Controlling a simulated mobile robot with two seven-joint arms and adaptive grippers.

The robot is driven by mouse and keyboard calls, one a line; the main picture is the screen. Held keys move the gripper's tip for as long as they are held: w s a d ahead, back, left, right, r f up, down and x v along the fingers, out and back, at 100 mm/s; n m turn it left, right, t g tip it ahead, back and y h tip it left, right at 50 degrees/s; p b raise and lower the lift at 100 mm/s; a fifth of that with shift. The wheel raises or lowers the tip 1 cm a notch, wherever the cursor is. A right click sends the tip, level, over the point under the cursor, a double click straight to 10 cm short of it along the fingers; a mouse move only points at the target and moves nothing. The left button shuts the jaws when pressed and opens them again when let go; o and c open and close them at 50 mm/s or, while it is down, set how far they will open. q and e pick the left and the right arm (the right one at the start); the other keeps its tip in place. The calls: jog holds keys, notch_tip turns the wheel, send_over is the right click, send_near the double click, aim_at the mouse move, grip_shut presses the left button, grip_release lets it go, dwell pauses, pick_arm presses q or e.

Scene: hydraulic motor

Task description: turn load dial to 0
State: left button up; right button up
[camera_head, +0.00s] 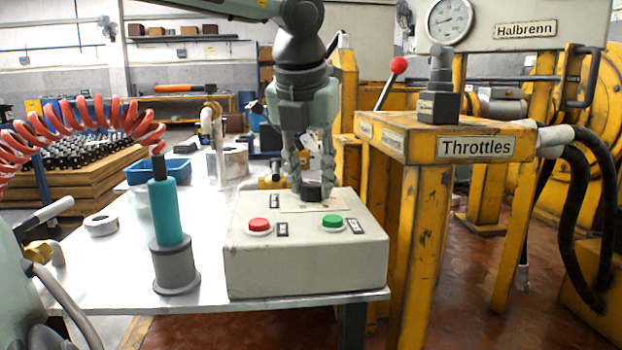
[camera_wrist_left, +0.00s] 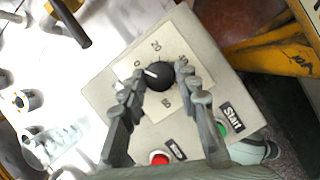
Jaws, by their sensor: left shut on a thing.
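The load dial is a round black knob (camera_head: 313,192) on a pale square scale plate (camera_head: 290,204) on top of a cream control box (camera_head: 300,262). My left gripper (camera_head: 311,180) comes down from above with its fingers shut on the knob's sides. In the left wrist view the knob (camera_wrist_left: 163,79) sits between the fingertips (camera_wrist_left: 159,78). Its white pointer line (camera_wrist_left: 151,74) points left, roughly toward a small mark on the plate that looks like 0. A 20 stands at the plate's top edge. The fingers hide part of the scale. My right gripper is not in view.
The box carries a red button (camera_head: 259,225) and a green button (camera_head: 332,221) in front of the dial. A teal and grey cylinder (camera_head: 168,215) stands left of the box. The yellow Throttles stand (camera_head: 440,135) with a red-knobbed lever (camera_head: 398,66) is at the right.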

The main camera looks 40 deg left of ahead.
pick_arm(q)
jog(key=o, duration=1.2)
jog(key=shift+c, duration=0.2)
jog(key=v, duration=1.2)
